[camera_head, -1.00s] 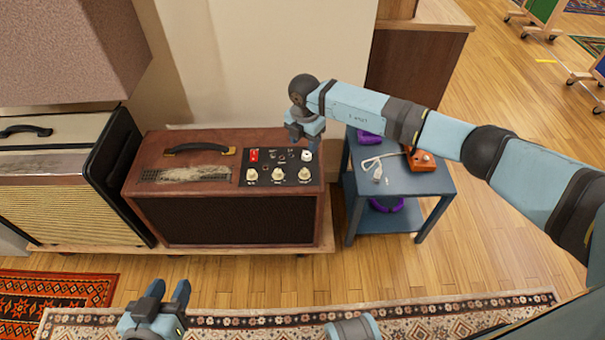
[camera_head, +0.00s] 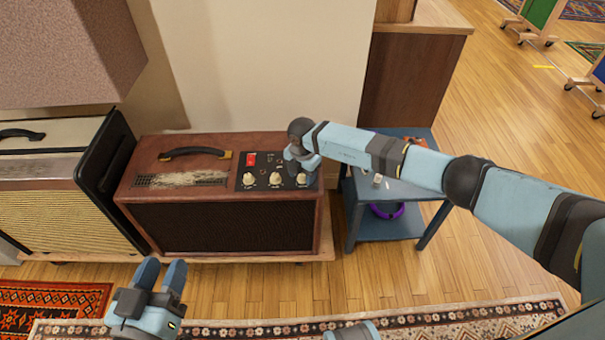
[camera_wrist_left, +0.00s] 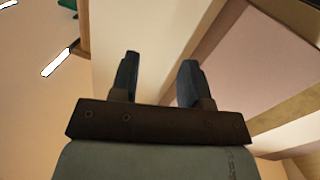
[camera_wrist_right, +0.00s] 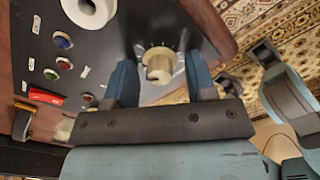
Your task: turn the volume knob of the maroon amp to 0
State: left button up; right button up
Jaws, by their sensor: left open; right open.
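The maroon amp (camera_head: 220,210) stands on a low wooden platform, with a black control panel (camera_head: 262,172) at the right of its top. Cream knobs line the panel's front edge: a left one (camera_head: 249,179), a middle one (camera_head: 275,180) and a right one (camera_head: 301,180). My right gripper (camera_head: 300,168) is open over the panel's right end. In the right wrist view, a cream knob (camera_wrist_right: 158,65) with scale marks lies between its open fingers; contact cannot be told. Knob labels are unreadable. My left gripper (camera_head: 162,272) is open and empty, in front of the amp.
A blue side table (camera_head: 410,192) stands right of the amp, partly behind my right arm. A cream-fronted amp (camera_head: 60,215) stands to the left. Floor and rug (camera_head: 430,322) are clear in front.

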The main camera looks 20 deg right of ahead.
jog(key=c, duration=0.9)
jog(key=shift+c, duration=0.2)
